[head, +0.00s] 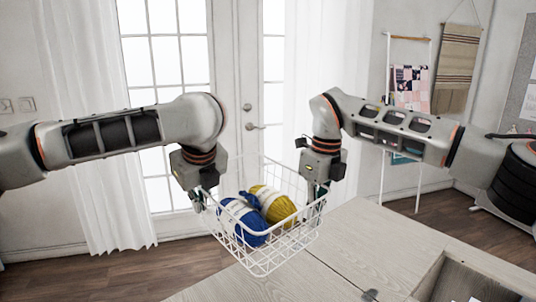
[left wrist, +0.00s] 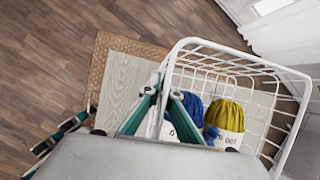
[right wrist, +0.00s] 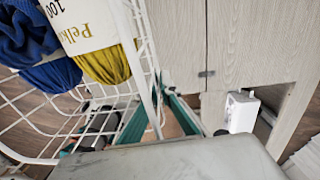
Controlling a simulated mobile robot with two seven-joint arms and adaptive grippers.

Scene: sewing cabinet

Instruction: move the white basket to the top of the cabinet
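The white wire basket (head: 262,266) holds blue yarn (head: 245,222) and yellow yarn (head: 275,205). It hangs between my two grippers in the head view, and its right side overlaps the edge of the pale wood cabinet top (head: 385,235). The gap beneath it is hard to judge. My left gripper (head: 204,202) is shut on the basket's left wall, with a finger on each side of the rim in the left wrist view. My right gripper (head: 317,194) is shut on the right wall. The right wrist view shows basket wires (right wrist: 145,45) between its fingers.
The cabinet top shows a wide bare area, with an open recess (head: 465,284) at the lower right. A white object (right wrist: 240,112) sits in an opening in the right wrist view. A white ladder rack (head: 421,180) stands behind, and a curtain (head: 95,130) hangs at left.

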